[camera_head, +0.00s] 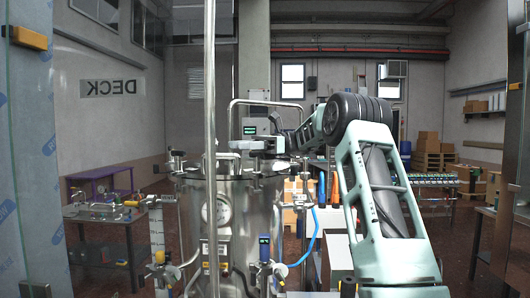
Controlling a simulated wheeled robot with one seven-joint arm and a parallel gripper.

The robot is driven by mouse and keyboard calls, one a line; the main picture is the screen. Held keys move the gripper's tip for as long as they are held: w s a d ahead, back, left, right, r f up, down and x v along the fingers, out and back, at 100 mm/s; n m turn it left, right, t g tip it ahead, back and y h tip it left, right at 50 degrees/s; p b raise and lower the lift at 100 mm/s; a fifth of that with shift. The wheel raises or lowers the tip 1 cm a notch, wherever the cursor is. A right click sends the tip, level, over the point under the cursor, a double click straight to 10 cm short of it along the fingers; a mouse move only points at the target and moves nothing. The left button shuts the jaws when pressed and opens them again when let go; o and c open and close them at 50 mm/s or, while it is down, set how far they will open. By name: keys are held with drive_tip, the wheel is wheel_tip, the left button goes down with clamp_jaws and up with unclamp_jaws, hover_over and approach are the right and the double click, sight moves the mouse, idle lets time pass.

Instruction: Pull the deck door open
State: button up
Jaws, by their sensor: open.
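The deck door is a clear glass panel on the left, with dark lettering (110,87) that reads DECK in mirror image. A long vertical metal bar (210,120), which looks like its pull handle, runs from the top to the bottom of the picture. My gripper (241,146) is open at mid-height, just right of the bar, with its fingers pointing left. It looks empty. I cannot tell how far in depth it is from the bar, and no contact shows. The door's exact edges are hard to make out through the glass.
A steel tank (235,225) with gauges and valves stands behind the bar. A bench (105,215) and a purple table (97,174) are at left. Filmed glass (35,150) borders the left side. Cardboard boxes (432,150) and a conveyor (432,181) are at right.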

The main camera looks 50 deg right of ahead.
drive_tip(key=v, duration=0.8)
drive_tip(key=shift+b, duration=0.45)
